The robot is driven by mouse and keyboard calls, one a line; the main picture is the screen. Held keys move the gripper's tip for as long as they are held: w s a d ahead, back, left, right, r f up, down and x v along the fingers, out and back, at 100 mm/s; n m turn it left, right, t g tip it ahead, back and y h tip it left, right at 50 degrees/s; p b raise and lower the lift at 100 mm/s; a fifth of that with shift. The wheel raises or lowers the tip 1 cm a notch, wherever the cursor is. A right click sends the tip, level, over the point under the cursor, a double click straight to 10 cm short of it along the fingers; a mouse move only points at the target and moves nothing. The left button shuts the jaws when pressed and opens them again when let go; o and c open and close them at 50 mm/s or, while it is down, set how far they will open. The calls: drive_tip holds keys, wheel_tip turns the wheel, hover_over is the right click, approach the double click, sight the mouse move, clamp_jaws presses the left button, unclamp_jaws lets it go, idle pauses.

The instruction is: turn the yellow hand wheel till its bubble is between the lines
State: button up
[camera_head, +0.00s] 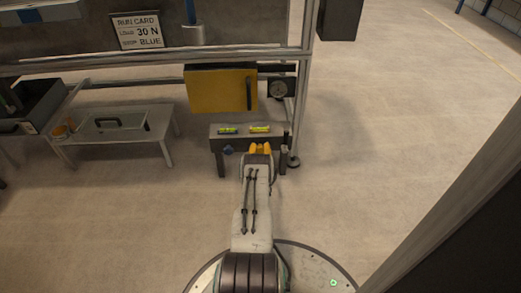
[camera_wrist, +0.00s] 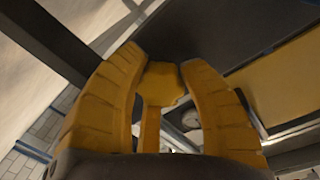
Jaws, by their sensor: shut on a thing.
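The yellow hand wheel (camera_wrist: 163,84) shows in the wrist view as a small lobed yellow knob on a stem. My gripper (camera_wrist: 163,62) has its two yellow ribbed fingers closed around it, one on each side. In the head view my gripper (camera_head: 260,148) is at the front of a small dark bench (camera_head: 241,142), and the wheel cannot be told apart from the fingers. A yellow-green bubble vial (camera_head: 260,129) lies on the bench top just behind my gripper. Its bubble and lines are too small to read.
A second green vial (camera_head: 228,130) and a blue hand wheel (camera_head: 228,149) are to the left on the same bench. A yellow panel (camera_head: 221,91) and a round gauge (camera_head: 279,89) are behind. A low table (camera_head: 160,131) stands at left. The floor at right is clear.

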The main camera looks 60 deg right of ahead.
drive_tip(key=shift+w+a+f, duration=0.1)
drive_tip(key=shift+a+f, duration=0.15)
drive_tip(key=shift+f, duration=0.1)
drive_tip(key=o, duration=1.2)
drive_tip(key=shift+d+r, duration=0.1)
drive_tip(key=shift+r, duration=0.1)
drive_tip(key=shift+v, duration=6)
